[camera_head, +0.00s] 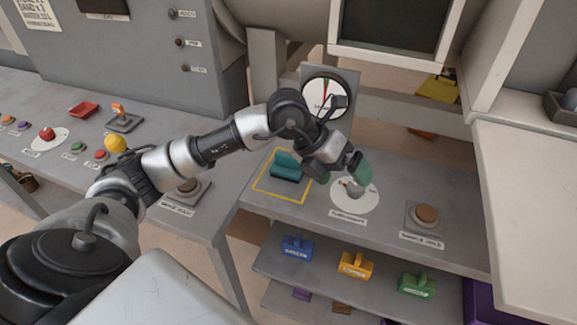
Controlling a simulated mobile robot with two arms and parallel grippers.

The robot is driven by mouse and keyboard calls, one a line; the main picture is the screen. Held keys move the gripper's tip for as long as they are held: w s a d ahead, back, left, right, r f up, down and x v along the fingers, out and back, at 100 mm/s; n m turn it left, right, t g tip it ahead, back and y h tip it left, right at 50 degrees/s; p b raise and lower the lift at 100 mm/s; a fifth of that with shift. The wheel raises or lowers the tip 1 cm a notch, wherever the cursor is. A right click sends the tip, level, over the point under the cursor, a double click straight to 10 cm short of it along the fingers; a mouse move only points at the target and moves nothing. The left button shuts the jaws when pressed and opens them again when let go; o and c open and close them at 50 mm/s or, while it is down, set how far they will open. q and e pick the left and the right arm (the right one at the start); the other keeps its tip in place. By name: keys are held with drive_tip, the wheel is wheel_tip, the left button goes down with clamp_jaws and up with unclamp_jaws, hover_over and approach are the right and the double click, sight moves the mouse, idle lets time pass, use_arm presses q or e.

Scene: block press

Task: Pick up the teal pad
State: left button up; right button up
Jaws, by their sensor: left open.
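The teal pad (286,168) is a block with a raised top part. It sits inside a yellow outlined square (262,188) on the grey bench, in the middle of the view. My left gripper (341,171) is open and empty, just right of the teal pad and apart from it. Its fingertips look green and hang above a white round dial plate (366,200). My left forearm crosses behind the pad from the left. My right gripper is not in view.
A gauge (325,95) stands behind the gripper. A brown button on a grey box (424,217) is at the right. Blue (297,248), orange (356,265) and green (416,285) handled blocks rest on the shelf below. A console with several buttons is at the left.

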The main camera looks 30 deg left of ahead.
sight(288, 155)
use_arm(q)
drive_tip(key=w+a+r+n+y, duration=0.25)
drive_tip(key=a+y, duration=0.55)
drive_tip(key=a, duration=0.6)
drive_tip(key=shift+n, duration=0.35)
drive_tip(key=x, duration=0.5)
drive_tip(key=shift+s+a+f, duration=0.15)
drive_tip(key=shift+s+f, duration=0.1)
drive_tip(key=shift+f, duration=0.05)
drive_tip(key=shift+p+x, duration=0.8)
drive_tip(key=shift+x, duration=1.9)
drive_tip(key=c, duration=0.8)
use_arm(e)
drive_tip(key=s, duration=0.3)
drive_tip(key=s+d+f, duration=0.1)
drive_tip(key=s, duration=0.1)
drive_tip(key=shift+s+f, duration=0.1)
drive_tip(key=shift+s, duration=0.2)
use_arm(q)
drive_tip(key=shift+r, duration=0.1)
